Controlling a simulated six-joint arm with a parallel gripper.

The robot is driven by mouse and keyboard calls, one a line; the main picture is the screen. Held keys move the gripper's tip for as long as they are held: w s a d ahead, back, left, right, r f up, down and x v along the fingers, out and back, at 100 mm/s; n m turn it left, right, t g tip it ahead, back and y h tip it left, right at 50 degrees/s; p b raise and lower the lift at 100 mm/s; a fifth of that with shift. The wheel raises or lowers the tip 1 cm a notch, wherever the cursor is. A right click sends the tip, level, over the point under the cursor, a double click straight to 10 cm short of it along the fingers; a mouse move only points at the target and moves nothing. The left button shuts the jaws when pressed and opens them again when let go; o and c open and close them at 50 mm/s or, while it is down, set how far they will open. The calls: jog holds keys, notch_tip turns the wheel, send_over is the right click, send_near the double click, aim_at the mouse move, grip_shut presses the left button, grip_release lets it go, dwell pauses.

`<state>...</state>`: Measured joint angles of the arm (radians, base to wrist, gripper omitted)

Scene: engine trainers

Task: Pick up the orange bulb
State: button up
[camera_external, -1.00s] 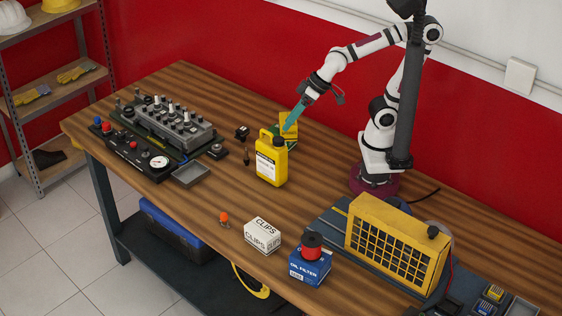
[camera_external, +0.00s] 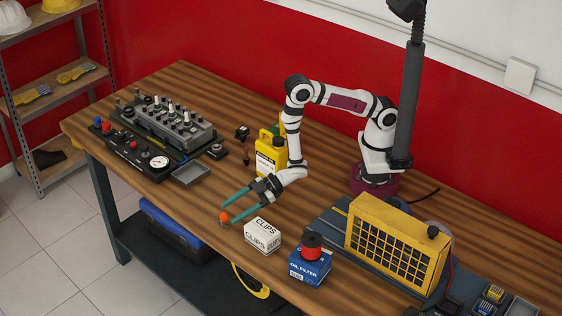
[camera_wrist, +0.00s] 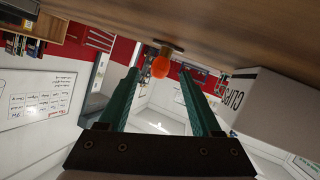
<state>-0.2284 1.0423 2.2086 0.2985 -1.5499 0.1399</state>
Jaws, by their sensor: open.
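The orange bulb (camera_external: 224,217) stands near the front edge of the wooden table, left of the white clips box. My gripper (camera_external: 229,211) is low over the table, with its teal fingers open and pointing at the bulb. In the wrist view the bulb (camera_wrist: 160,67) shows upside down, with its round orange part below its brownish base. It lies in line with the gap between the two fingers (camera_wrist: 159,78), near their tips. I cannot tell whether the fingertips reach past it. Nothing is held.
The clips box (camera_external: 263,236) stands close to the right finger; it also shows in the wrist view (camera_wrist: 275,105). A blue oil filter box (camera_external: 310,266) carries a red spool (camera_external: 312,246). A yellow bottle (camera_external: 270,157) stands behind my gripper. The table left of the bulb is clear.

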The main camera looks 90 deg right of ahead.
jog(key=shift+x, duration=0.9)
grip_shut()
